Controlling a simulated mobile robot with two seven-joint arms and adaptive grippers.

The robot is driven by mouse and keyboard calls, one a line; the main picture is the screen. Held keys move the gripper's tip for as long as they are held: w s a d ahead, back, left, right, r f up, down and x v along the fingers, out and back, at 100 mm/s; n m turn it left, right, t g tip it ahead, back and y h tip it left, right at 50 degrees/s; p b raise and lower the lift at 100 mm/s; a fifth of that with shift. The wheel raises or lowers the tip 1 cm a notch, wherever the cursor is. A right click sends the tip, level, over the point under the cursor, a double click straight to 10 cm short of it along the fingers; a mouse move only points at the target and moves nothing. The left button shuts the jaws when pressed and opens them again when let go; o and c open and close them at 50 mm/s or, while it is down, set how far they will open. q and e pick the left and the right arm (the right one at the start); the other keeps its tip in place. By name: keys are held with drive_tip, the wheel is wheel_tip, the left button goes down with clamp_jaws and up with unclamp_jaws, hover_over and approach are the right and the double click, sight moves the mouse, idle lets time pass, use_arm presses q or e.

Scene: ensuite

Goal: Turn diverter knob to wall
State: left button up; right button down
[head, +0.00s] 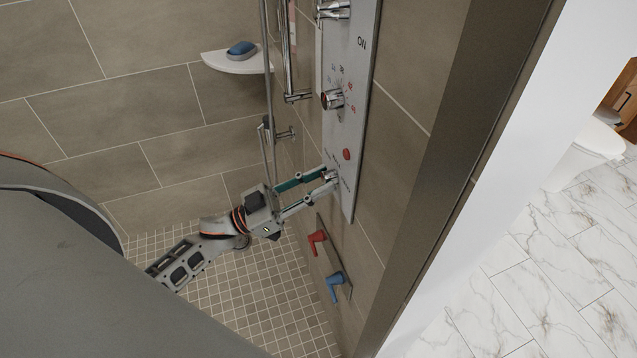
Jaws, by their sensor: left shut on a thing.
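The shower control panel (352,120) is a tall light plate on the tiled wall. The diverter knob (332,176) is at its lower end, with small labels around it, too small to read. My left gripper (325,179) reaches it from the left, its fingers shut on the knob and partly hiding it. Which way the knob points cannot be told. Above it are a red button (346,154) and a chrome temperature knob (332,99) with coloured numbers. My right gripper is not in view.
A red lever (317,241) and a blue lever (336,286) stick out below the panel. A vertical chrome rail (267,70) stands left of the panel. A corner shelf (240,62) holds a blue soap (241,48). The tiled shower floor (262,300) is clear.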

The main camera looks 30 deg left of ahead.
use_arm(q)
drive_tip(key=m+g+b, duration=0.1)
drive_tip(key=m, duration=0.3)
drive_tip(key=shift+g+h, duration=0.4)
drive_tip(key=m+g, duration=0.1)
drive_tip(key=m, duration=0.2)
drive_tip(key=shift+w+a+m+g+h+b, duration=0.1)
drive_tip(key=shift+m+g+h+b, duration=0.3)
drive_tip(key=m+g, duration=0.1)
drive_tip(key=m, duration=0.2)
drive_tip(key=shift+r, duration=0.1)
drive_tip(key=shift+m+g+b, duration=0.3)
drive_tip(key=shift+m+g, duration=0.5)
drive_tip(key=shift+m, duration=0.5)
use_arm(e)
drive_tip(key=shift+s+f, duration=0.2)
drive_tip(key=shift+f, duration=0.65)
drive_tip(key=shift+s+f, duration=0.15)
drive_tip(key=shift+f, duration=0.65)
use_arm(q)
drive_tip(key=shift+r, duration=0.1)
drive_tip(key=o, duration=1.1)
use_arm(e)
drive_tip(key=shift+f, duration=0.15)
use_arm(q)
drive_tip(key=shift+a, duration=0.1)
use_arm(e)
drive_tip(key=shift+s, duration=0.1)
use_arm(q)
drive_tip(key=v, duration=1.2)
